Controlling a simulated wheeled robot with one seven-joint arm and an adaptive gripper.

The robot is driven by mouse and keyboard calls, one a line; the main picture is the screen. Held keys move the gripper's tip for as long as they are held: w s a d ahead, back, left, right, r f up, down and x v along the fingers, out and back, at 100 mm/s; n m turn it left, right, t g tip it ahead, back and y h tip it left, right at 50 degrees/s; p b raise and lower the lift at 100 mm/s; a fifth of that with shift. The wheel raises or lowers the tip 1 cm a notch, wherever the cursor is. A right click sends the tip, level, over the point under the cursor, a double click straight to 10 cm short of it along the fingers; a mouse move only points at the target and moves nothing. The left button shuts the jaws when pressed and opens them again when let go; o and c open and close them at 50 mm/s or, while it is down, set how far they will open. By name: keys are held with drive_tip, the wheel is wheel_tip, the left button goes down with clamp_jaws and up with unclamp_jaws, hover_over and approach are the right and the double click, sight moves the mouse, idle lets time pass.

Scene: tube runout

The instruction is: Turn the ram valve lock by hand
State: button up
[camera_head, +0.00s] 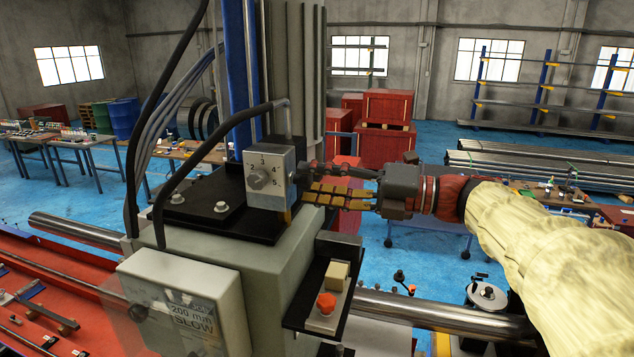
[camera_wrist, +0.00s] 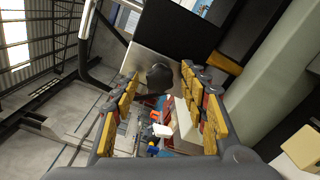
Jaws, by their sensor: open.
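The ram valve (camera_head: 268,180) is a grey metal block with a round dial knob and numbers on its front, on a black plate atop the machine's grey housing. My gripper (camera_head: 307,181) reaches in from the right, its fingertips close to the block's right side. In the wrist view the block (camera_wrist: 140,62) lies ahead, with a dark round knob (camera_wrist: 159,77), seemingly the valve lock, on its near face. The knob shows between the spread yellow-padded fingers of my gripper (camera_wrist: 160,83). In the head view my fingers cover that side. I cannot tell whether they touch the knob.
A black hose (camera_head: 205,140) arches over to the valve's top. Below stands a bracket with a red button (camera_head: 326,303), and a control box (camera_head: 185,305) reads "200 mm SLOW". A steel bar (camera_head: 440,312) runs right. Open air lies around my wrist.

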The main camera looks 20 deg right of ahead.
drive_tip(key=shift+p+v, duration=0.65)
drive_tip(key=shift+v, duration=2.35)
drive_tip(key=shift+d, duration=0.1)
drive_tip(key=v, duration=1.1)
drive_tip(key=shift+s+d, duration=0.25)
drive_tip(key=shift+d, duration=0.05)
